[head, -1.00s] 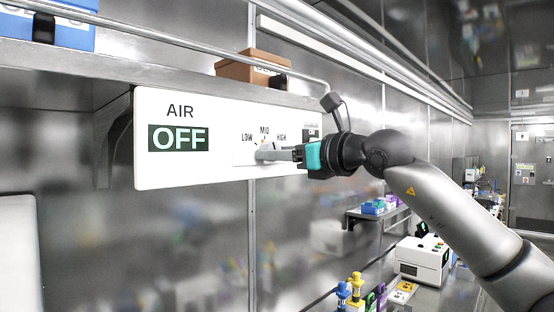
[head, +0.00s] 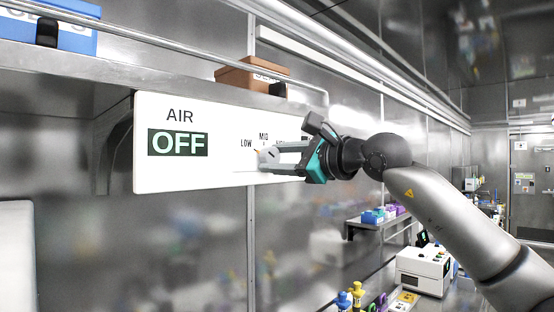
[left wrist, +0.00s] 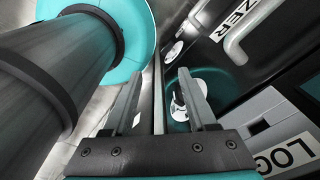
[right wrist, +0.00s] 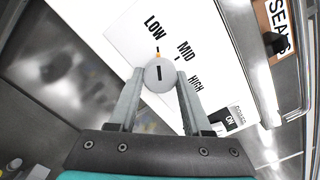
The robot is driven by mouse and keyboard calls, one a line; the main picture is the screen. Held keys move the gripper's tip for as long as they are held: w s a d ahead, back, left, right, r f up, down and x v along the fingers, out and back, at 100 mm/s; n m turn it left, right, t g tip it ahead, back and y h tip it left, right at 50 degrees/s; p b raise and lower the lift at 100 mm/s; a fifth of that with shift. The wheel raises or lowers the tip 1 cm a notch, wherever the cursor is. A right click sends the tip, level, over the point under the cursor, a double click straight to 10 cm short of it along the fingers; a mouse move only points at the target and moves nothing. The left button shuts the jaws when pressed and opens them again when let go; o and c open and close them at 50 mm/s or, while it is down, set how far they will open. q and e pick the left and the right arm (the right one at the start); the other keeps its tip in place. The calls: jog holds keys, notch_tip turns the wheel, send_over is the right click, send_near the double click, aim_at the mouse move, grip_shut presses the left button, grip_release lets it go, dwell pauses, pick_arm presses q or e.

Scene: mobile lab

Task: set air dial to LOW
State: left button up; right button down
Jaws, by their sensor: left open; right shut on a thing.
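The air dial (right wrist: 160,75) is a round light-grey knob on a white panel (head: 220,172) marked LOW, MID and HIGH. My right gripper (head: 265,157) is shut on the dial, with one finger on each side in the right wrist view (right wrist: 158,84). The dial's orange pointer tip (right wrist: 158,56) points toward the LOW mark (right wrist: 153,27). The panel's display (head: 179,142) reads OFF. In the head view the fingers partly hide the dial and the HIGH label. My left gripper (left wrist: 157,105) is open and empty, away from the panel, and shows only in the left wrist view.
A shelf (head: 120,70) runs above the panel and carries a blue box (head: 60,25) and a brown box (head: 252,76). A white device (head: 423,268) stands low on the right.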

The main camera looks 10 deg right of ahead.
dwell(0.5)
jog(key=shift+c, duration=1.7)
grip_release()
jog(key=b+v, duration=0.4)
jog(key=v, duration=1.1)
jog(key=shift+b, duration=0.35)
jog(key=shift+d, duration=0.1)
